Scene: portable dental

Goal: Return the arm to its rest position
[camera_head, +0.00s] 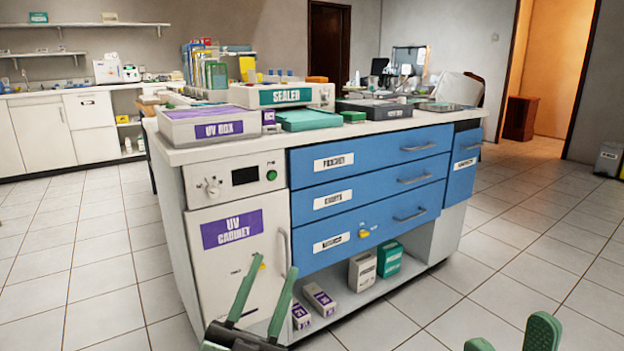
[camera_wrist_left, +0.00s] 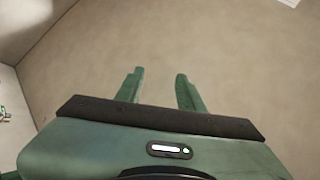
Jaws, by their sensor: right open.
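My left gripper (camera_head: 275,264) is at the lower middle of the head view. Its two green fingers point up and stand apart with nothing between them, and they appear in front of the UV cabinet (camera_head: 240,262). In the left wrist view the left gripper (camera_wrist_left: 160,74) shows two separated fingers against a plain beige surface. My right gripper (camera_head: 512,333) is at the bottom right edge of the head view, open and empty over the tiled floor; most of it is cut off.
An island counter with blue drawers (camera_head: 370,182) stands ahead. On it are a UV box (camera_head: 215,128), a sealer (camera_head: 286,97) and a green tray (camera_head: 308,119). Boxes (camera_head: 362,270) sit on its low shelf. Tiled floor (camera_head: 540,245) is free at right and left.

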